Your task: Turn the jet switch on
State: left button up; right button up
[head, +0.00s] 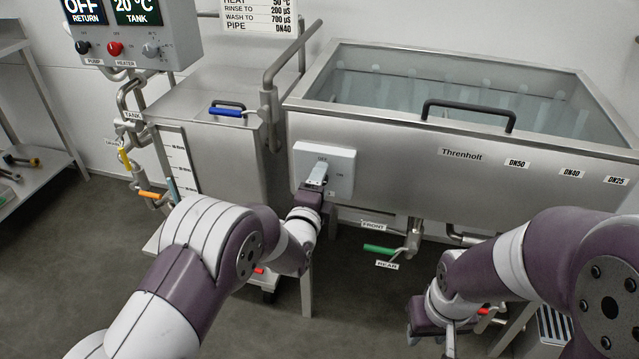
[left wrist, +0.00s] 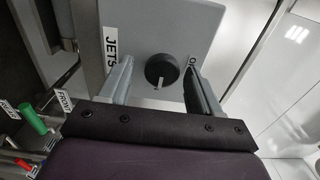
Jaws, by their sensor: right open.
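The jet switch is a round black knob (left wrist: 162,70) on a light grey box (head: 341,165) fixed to the tank's front left. It has a pale pointer mark. A "JETS" label and part of an "ON" label show beside it in the left wrist view. My left gripper (head: 318,172) is at the box face, and in the head view it hides the knob. In the left wrist view its two fingers stand apart on either side of the knob, with gaps between; I see no contact. My right gripper (head: 430,328) is low at the right, open, away from the box.
A pump and heater panel (head: 140,35) is at upper left, above a smaller steel tank (head: 215,150). A shelf (head: 40,175) stands far left.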

pick_arm(q)
jog(key=p+v, duration=0.2)
jog(key=v, duration=1)
jog(key=shift+s, duration=0.35)
jog(key=shift+a, duration=0.1)
